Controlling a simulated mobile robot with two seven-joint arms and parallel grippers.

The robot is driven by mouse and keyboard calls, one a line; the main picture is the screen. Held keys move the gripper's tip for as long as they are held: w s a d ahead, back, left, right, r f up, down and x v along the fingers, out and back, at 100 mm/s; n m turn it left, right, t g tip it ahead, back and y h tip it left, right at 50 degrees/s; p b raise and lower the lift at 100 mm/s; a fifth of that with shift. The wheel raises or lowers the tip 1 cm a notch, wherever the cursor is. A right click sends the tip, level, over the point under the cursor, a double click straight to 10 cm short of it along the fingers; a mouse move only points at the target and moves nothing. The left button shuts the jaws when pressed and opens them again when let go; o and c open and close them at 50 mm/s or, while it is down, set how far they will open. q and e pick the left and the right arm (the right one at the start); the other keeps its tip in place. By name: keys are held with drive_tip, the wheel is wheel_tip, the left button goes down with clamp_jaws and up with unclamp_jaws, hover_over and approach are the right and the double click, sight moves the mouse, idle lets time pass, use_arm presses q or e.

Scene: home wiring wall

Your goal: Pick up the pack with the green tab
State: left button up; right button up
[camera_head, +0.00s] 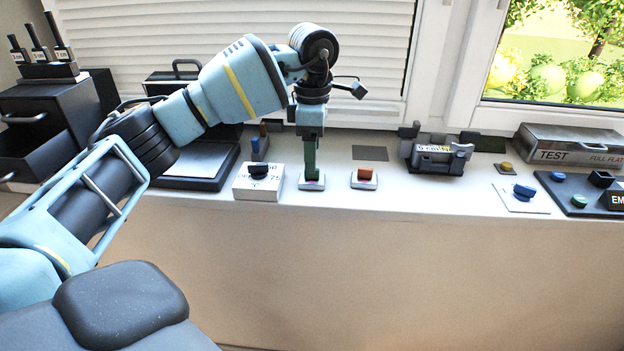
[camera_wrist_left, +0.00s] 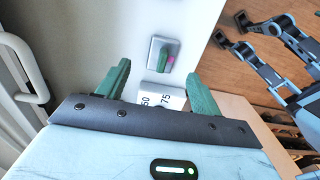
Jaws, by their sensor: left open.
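I cannot make out for sure a pack with a green tab in either view. In the left wrist view a small green piece with a pink end (camera_wrist_left: 165,61) sits on a grey plate (camera_wrist_left: 157,47), beyond the fingertips. My left gripper (camera_head: 312,174) points straight down over that plate (camera_head: 312,184) on the white ledge and hides most of it. My right gripper is not clearly seen.
A white dial box (camera_head: 245,190) stands left of my gripper and an orange switch (camera_head: 366,172) right of it. Further right are a grey-black device (camera_head: 434,158), a blue knob (camera_head: 524,191) and a TEST case (camera_head: 575,147). A black tray (camera_head: 190,172) lies left. The ledge front is clear.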

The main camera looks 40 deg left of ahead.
sight(312, 177)
use_arm(q)
drive_tip(key=shift+s+f, duration=0.15)
drive_tip(key=shift+f, duration=2.4)
drive_tip(key=c, duration=1.1)
